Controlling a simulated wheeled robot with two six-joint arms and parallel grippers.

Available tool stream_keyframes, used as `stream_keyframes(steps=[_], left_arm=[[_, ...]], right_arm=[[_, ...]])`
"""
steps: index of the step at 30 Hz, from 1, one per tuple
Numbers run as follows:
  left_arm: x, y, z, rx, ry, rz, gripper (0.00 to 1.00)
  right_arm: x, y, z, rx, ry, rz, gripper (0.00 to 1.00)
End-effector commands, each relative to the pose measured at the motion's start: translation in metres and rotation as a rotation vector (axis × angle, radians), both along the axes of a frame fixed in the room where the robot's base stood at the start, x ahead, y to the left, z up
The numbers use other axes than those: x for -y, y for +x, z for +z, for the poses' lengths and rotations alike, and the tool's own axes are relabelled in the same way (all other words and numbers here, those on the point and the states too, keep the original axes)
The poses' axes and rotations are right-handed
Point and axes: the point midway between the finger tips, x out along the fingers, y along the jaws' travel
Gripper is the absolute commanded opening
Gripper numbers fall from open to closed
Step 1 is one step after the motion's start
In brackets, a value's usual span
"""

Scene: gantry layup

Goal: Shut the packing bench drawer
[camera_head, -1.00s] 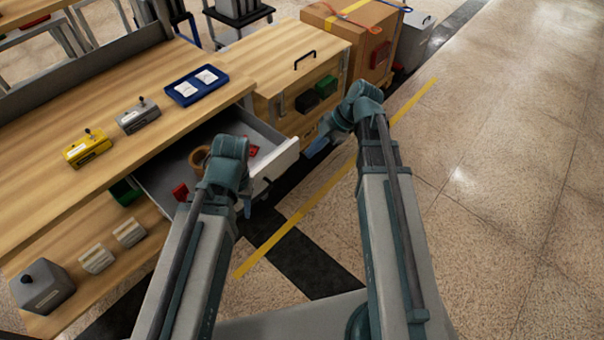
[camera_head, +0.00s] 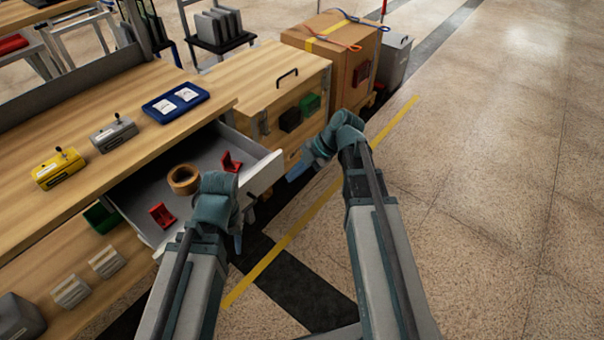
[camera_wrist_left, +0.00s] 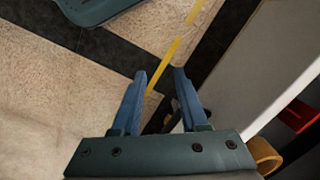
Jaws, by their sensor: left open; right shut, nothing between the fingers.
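The packing bench drawer stands open below the wooden bench top; its white front (camera_head: 264,174) faces the aisle. A tan tape roll (camera_head: 184,179) and red parts (camera_head: 162,215) lie inside. A dark handle on the drawer front is partly hidden by my left arm. My left gripper (camera_head: 238,243) is at the drawer's front, its fingers mostly hidden behind the wrist. In the left wrist view the open blue fingers (camera_wrist_left: 160,92) have the white drawer front (camera_wrist_left: 255,70) to their right, with a dark handle piece low between them. My right gripper (camera_head: 296,172) is shut and empty, beyond the drawer's far corner.
A blue tray (camera_head: 176,103), a grey device (camera_head: 114,133) and a yellow device (camera_head: 58,168) stand on the bench. A wooden cabinet (camera_head: 262,75) and a cardboard box (camera_head: 335,50) stand beyond. The floor right of the yellow line (camera_head: 320,205) is clear.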

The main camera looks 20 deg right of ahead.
Motion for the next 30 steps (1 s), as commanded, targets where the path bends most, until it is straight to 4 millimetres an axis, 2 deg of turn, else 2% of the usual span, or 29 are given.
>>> stream_keyframes(steps=[1,5,6,12,30], left_arm=[[0.0,0.0,-0.014,0.0,0.0,0.0,0.43],[0.0,0.0,-0.029,0.0,0.0,0.0,0.43],[0.0,0.0,-0.021,0.0,0.0,0.0,0.43],[0.0,0.0,-0.02,0.0,0.0,0.0,0.43],[0.0,0.0,-0.02,0.0,0.0,0.0,0.43]], right_arm=[[-0.006,0.002,-0.014,0.001,0.0,0.003,0.0],[-0.017,0.005,-0.029,0.0,-0.001,0.001,0.0],[-0.021,0.014,-0.021,0.0,0.0,0.002,0.0],[-0.034,0.032,-0.02,0.001,0.0,0.001,0.0],[-0.039,0.038,-0.02,0.0,0.0,0.0,0.0]])
